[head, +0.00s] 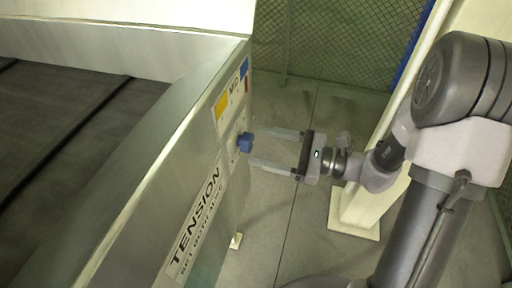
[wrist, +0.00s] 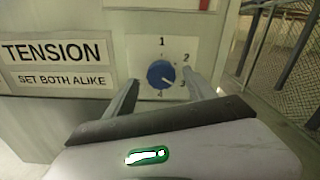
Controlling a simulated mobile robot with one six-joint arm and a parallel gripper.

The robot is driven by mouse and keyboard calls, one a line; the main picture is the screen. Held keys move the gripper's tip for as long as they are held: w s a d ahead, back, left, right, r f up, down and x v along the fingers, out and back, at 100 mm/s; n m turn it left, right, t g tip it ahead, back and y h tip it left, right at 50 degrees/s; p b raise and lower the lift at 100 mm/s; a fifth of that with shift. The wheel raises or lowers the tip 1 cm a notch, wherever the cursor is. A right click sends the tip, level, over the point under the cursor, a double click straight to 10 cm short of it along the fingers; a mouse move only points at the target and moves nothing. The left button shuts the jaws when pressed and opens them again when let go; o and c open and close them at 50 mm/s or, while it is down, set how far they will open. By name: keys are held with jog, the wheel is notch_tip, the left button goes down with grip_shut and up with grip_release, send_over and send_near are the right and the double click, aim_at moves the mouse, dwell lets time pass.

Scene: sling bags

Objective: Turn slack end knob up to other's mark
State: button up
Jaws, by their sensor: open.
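A blue knob (head: 245,142) sits on the end panel of the metal-sided machine, and it also shows in the wrist view (wrist: 161,74). Its white dial plate (wrist: 150,50) carries the numbers 1 to 4. A small pale mark on the knob points to the lower right, about towards 3. My gripper (head: 253,148) is open, with its fingers reaching to either side of the knob; in the wrist view the fingertips (wrist: 161,77) flank it. I cannot tell whether they touch it. Only one knob is in view.
A label (wrist: 57,65) reading "TENSION, SET BOTH ALIKE" is left of the dial. A dark belt (head: 60,110) lies behind the metal side rail. A pale post (head: 355,212) stands behind my arm, and mesh fencing (head: 330,45) is at the back. Open floor lies right of the panel.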

aim_at(247, 143)
jog(key=shift+x, duration=1.3)
jog(key=shift+c, duration=0.4)
jog(key=c, duration=1.3)
jog(key=shift+r, duration=0.1)
